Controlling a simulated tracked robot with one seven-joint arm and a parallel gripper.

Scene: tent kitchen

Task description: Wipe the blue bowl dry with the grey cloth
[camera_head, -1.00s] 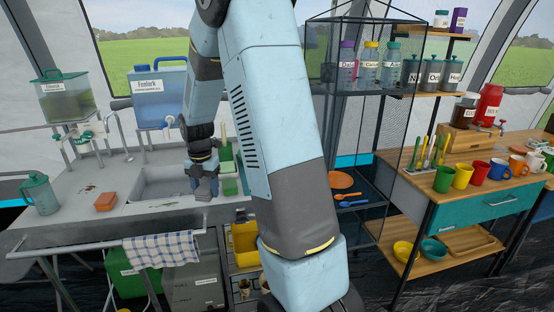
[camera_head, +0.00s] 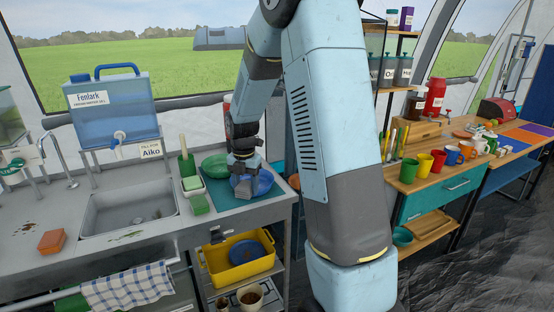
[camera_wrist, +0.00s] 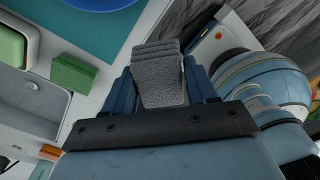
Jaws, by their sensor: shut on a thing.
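The grey cloth (camera_head: 242,189) is folded in ridged layers and clamped in my gripper (camera_head: 243,172). In the wrist view the cloth (camera_wrist: 160,75) sticks out between the fingers. The blue bowl (camera_head: 264,181) stands on the teal mat (camera_head: 227,206) at the right end of the counter. In the head view my gripper and cloth cover part of the bowl. In the wrist view only an edge of the bowl (camera_wrist: 85,3) shows at the top left, apart from the cloth. I cannot see inside the bowl.
A green dish (camera_head: 212,163) sits behind the bowl on the mat. A caddy with a brush (camera_head: 187,165) and a green sponge (camera_head: 199,204) stand left of it. The sink (camera_head: 130,212) is further left. A yellow crate (camera_head: 222,260) holding a blue dish sits below the counter.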

